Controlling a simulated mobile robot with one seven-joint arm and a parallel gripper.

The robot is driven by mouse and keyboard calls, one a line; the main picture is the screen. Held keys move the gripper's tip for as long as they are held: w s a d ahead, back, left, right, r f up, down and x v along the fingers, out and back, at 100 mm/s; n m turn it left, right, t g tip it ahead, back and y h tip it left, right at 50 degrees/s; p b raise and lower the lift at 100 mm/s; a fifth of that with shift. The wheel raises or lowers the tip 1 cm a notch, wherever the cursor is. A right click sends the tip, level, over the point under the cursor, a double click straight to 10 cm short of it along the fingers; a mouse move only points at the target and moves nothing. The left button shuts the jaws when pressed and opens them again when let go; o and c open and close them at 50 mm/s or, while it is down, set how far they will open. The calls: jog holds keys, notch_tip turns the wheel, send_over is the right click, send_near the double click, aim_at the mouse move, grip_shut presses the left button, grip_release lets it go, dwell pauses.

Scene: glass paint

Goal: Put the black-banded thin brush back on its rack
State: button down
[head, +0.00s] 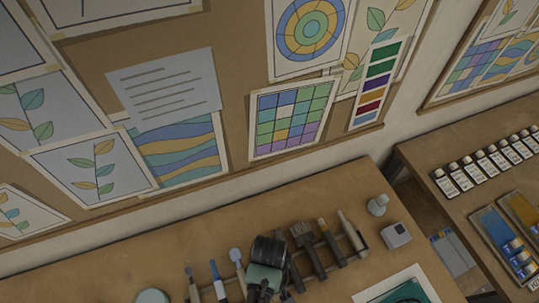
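A rack (337,262) of brushes and tools stands on the wooden table at the bottom of the head view. Several brushes show in it, among them a thin one at the left (190,284), a blue-banded one (217,281) and a pale-headed one (237,262). I cannot make out which, if any, is the black-banded thin brush. A dark, rounded body with a grey-green face, apparently my gripper (265,280), covers the middle of the rack. Its fingertips are not distinguishable, and whatever it may hold is hidden.
A round pale-green lid or dish (152,296) lies left of the rack. A small pale jar (377,205) and a grey box (396,236) stand at its right. A framed sheet (405,287) lies at the front right. The table behind the rack is clear up to the wall.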

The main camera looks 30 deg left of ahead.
jog(key=shift+f, duration=0.3)
jog(key=c, duration=0.6)
grip_release()
jog(key=shift+r, duration=0.1)
notch_tip(320, 180, up, 13)
jog(key=b, duration=0.1)
jog(key=shift+b, duration=0.3)
